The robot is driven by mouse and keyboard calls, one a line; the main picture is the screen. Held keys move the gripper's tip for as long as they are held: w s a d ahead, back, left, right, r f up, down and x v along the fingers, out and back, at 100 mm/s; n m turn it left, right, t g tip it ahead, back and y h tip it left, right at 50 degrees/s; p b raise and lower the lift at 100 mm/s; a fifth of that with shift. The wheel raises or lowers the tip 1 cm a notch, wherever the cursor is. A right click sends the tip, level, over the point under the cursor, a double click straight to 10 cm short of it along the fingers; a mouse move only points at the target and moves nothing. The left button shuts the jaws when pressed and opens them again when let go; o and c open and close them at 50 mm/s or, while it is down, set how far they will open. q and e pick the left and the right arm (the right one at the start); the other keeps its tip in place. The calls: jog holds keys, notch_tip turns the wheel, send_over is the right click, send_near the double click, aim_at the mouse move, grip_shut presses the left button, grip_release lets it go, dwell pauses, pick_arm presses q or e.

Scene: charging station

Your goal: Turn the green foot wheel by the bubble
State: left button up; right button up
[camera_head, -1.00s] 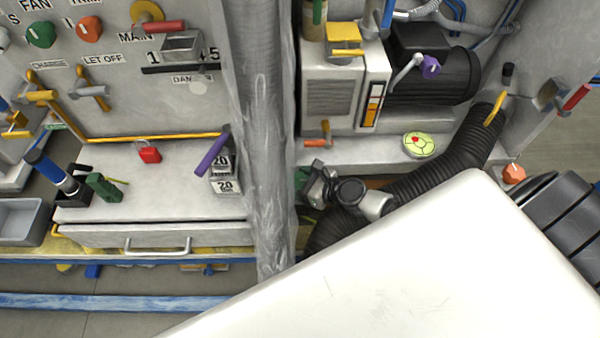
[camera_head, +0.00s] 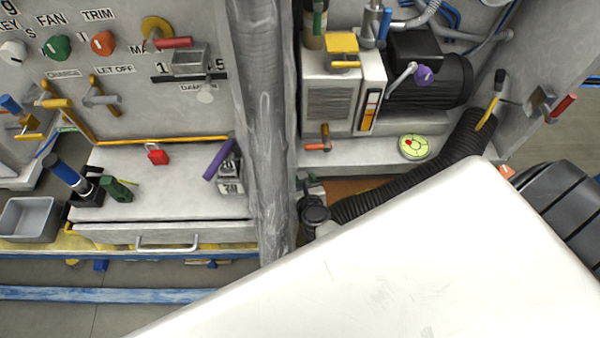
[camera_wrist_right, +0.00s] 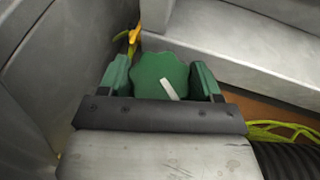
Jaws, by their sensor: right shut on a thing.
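The green foot wheel (camera_wrist_right: 158,72), scalloped with a white mark on its face, sits between the two green-padded fingers of my right gripper (camera_wrist_right: 161,80) in the right wrist view. The gripper is shut on it. The round yellow-green bubble level (camera_head: 414,148) lies on the grey ledge in the head view, with a red spot toward its upper left. In the head view the wheel and the fingertips are hidden; only dark wrist parts show beside the pillar. My left gripper is not in view.
A grey pillar (camera_head: 262,130) stands left of my right wrist. A black ribbed hose (camera_head: 420,172) runs close by. A grey ledge (camera_wrist_right: 245,60) lies right of the wheel, with yellow-green cord (camera_wrist_right: 282,130) near the gripper. My large white part covers the lower head view.

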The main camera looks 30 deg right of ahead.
jog(key=shift+m+h, duration=0.3)
jog(key=o, duration=0.6)
jog(key=v, duration=1)
jog(key=shift+s+a+r+p, duration=0.1)
jog(key=shift+s+r+p, duration=0.15)
jog(key=shift+s+p, duration=0.05)
jog(key=shift+s, duration=0.1)
